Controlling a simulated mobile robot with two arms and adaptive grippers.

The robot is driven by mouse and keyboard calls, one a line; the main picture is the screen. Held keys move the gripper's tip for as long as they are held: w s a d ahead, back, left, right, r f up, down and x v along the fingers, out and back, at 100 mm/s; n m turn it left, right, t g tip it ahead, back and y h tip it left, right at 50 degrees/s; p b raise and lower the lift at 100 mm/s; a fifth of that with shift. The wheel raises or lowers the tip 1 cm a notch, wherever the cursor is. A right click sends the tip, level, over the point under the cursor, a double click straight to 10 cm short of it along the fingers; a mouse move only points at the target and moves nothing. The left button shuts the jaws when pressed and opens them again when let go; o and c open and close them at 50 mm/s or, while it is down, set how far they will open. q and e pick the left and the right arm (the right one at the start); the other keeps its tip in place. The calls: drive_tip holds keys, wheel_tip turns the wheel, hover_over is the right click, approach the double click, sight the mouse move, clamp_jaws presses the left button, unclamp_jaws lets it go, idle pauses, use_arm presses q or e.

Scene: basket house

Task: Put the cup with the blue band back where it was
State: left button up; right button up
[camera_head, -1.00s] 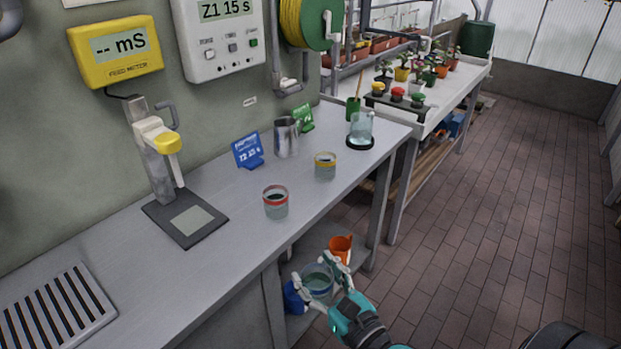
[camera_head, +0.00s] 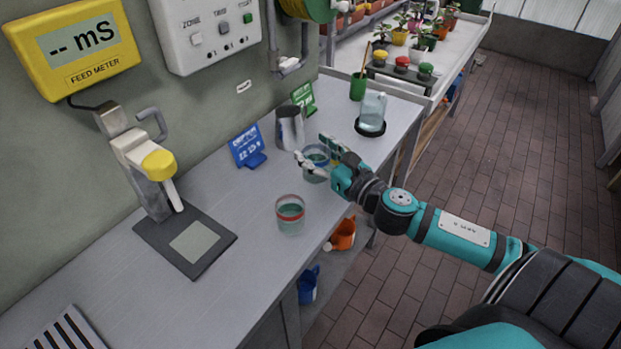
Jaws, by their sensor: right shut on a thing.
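The cup with the blue band (camera_head: 314,174) is clear, with greenish liquid, and is held between the fingers of my right gripper (camera_head: 317,158). It is at the counter (camera_head: 252,213), in front of the metal jug; I cannot tell whether it touches the surface. My gripper hides part of it. A sliver of the yellow-banded cup (camera_head: 335,162) shows behind the fingers. The red-banded cup (camera_head: 290,216) stands upright on the counter, nearer and apart from the gripper. My left gripper is not in view.
The metal jug (camera_head: 290,129), blue card (camera_head: 246,147) and green card (camera_head: 304,97) stand along the wall. A clear bottle (camera_head: 372,110) stands on a black base at the right end. The meter stand (camera_head: 188,240) is at left. An orange can (camera_head: 343,234) sits on the lower shelf.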

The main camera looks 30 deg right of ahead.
sight(315, 176)
wheel_tip(315, 176, down, 4)
drive_tip(key=shift+s+r+b, duration=0.1)
drive_tip(key=shift+r+b, duration=0.1)
drive_tip(key=shift+b, duration=0.1)
wheel_tip(315, 176, down, 2)
drive_tip(key=shift+f+b, duration=0.2)
drive_tip(key=shift+b, duration=0.1)
drive_tip(key=shift+f, duration=0.4)
drive_tip(key=o, duration=0.8)
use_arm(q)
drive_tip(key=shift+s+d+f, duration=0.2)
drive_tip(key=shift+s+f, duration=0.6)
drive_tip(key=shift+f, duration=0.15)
use_arm(e)
drive_tip(key=o, duration=0.4)
drive_tip(key=shift+o, duration=0.2)
